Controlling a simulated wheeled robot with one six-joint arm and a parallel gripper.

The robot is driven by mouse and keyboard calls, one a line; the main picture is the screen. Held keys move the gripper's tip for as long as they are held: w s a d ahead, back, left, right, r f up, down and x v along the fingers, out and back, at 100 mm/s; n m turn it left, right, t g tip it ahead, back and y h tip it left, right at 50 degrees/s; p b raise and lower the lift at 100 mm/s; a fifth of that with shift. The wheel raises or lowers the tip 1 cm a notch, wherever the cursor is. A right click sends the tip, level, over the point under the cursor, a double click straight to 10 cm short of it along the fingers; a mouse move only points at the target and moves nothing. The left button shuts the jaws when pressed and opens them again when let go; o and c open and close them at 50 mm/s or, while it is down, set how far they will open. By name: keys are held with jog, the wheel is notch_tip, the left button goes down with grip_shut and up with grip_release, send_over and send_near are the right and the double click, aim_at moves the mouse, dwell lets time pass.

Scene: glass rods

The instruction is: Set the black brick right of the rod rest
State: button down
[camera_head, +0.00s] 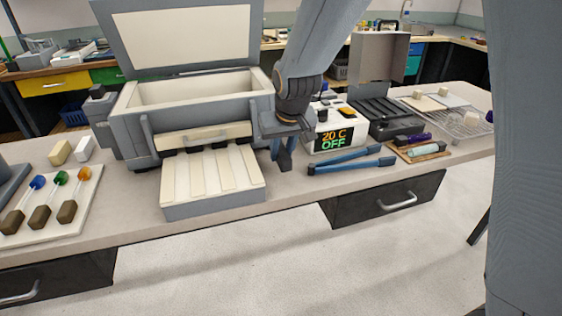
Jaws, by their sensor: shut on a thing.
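The rod rest, a pale grooved block on a grey base (213,208), stands on the counter in front of the open grey furnace. My gripper (282,165) points down just right of the rod rest, close to the counter. Its blue-grey fingers are shut on a dark thing, taken to be the black brick, which the fingers mostly hide. I cannot tell whether it touches the counter. A cream brick (60,152) and a white brick (83,149) lie on the counter at the left.
The furnace (128,120) stands behind the rest. A controller (333,137) reading "20 C OFF" and blue tongs (350,161) are close right of my gripper. A tray with several coloured rods (55,228) is at left.

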jog(key=shift+f, duration=1.75)
jog(key=shift+f, duration=0.1)
jog(key=c, duration=1.5)
grip_release()
jog(key=b+v, duration=0.1)
jog(key=v, duration=1.1)
jog(key=s+d+f+m+g, duration=0.1)
jog(key=s+d+f, duration=0.2)
jog(key=s+d, duration=0.2)
jog(key=s+d+f+m+g, duration=0.1)
jog(key=s+d+f, duration=0.2)
jog(key=s+d, duration=0.2)
jog(key=s+d+f+m+g+h, duration=0.1)
jog(key=s+d+f+g, duration=0.1)
jog(key=s+d+f, duration=0.2)
jog(key=shift+s+d, duration=0.35)
jog(key=shift+s, duration=0.45)
jog(key=shift+s+d, duration=0.35)
jog(key=shift+s, duration=0.4)
jog(key=shift+s+d, duration=0.35)
jog(key=shift+s, duration=0.45)
